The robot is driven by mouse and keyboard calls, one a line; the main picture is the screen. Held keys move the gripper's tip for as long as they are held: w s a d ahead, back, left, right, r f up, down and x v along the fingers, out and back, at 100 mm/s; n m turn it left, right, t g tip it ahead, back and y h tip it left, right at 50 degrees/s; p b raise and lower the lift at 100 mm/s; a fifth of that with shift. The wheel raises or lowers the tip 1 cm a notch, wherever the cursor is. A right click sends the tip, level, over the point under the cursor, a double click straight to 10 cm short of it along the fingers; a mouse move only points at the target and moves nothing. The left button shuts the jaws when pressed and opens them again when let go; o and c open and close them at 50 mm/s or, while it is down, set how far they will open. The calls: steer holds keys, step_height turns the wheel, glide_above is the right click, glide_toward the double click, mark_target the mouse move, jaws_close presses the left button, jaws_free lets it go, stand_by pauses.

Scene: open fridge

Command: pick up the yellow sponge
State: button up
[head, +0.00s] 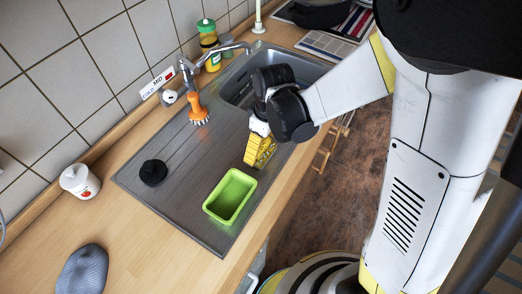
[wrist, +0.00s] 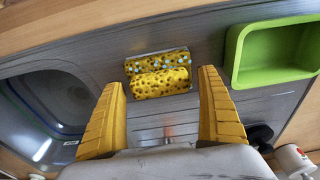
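The yellow sponge (wrist: 162,83), dotted with dark holes, lies on the grey metal drainboard in the wrist view. A strip with pale blue and yellow spots runs along its far side. My gripper (wrist: 162,80) is open, with one yellow finger on each side of the sponge in the picture. Gaps show between both fingers and the sponge, and nothing is held. In the head view my gripper (head: 259,152) points down over the drainboard, left of the counter's front edge. There the yellow fingers and the sponge overlap and are hard to separate.
A green tub (head: 230,196) stands close to the sponge. A black round item (head: 153,172), an orange brush (head: 198,108) and the sink bowl (head: 238,92) are around it. A white jar (head: 80,181) and a grey cloth-like item (head: 83,270) are on the wooden counter.

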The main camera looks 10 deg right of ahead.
mark_target(263, 144)
steer(key=c, duration=0.9)
steer(key=shift+o, duration=0.2)
steer(key=shift+r, duration=0.1)
steer(key=shift+r, duration=0.3)
steer(key=r, duration=0.1)
steer(key=r+p, duration=0.2)
steer(key=r, duration=0.1)
steer(key=shift+d, duration=0.25)
steer(key=d+r+p, duration=0.1)
steer(key=d+r, duration=0.1)
steer(key=d, duration=0.1)
steer(key=s+d+r, duration=0.1)
steer(key=d+r, duration=0.1)
steer(key=d, duration=0.2)
steer(key=d+r+p, duration=0.1)
steer(key=d+r, duration=0.1)
steer(key=d, duration=0.2)
steer(key=shift+s+r+p, duration=0.1)
steer(key=shift+s+p, duration=0.15)
steer(key=shift+p, duration=0.05)
